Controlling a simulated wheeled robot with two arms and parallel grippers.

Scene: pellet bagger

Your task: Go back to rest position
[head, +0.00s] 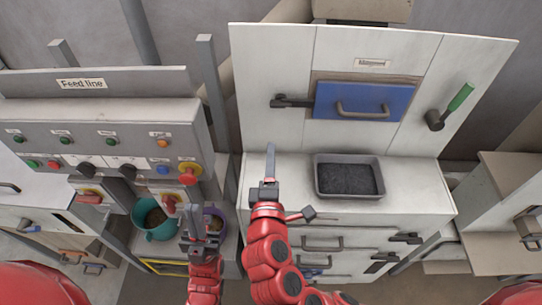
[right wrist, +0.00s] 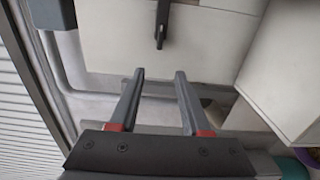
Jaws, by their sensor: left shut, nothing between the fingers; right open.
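My left gripper (head: 192,215) shows in the head view in front of the feed line bench, pointing up and away. Its fingers are together with nothing visible between them, and it overlaps the purple bowl (head: 217,217) in the picture. My right gripper (head: 270,158) is just to its right, in front of the white cabinet's counter. In the head view its fingers are seen nearly edge-on. In the right wrist view the right gripper (right wrist: 160,75) has its two fingers apart and empty, facing a pale panel with a dark handle (right wrist: 161,22).
A dark grey tray (head: 348,194) of black material sits on the white counter (head: 415,190). Above it are a blue door (head: 362,101) and a green-handled lever (head: 455,102). The feed line panel (head: 100,125) and a teal bowl (head: 150,232) are at left. Drawers with handles (head: 322,243) lie below the counter.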

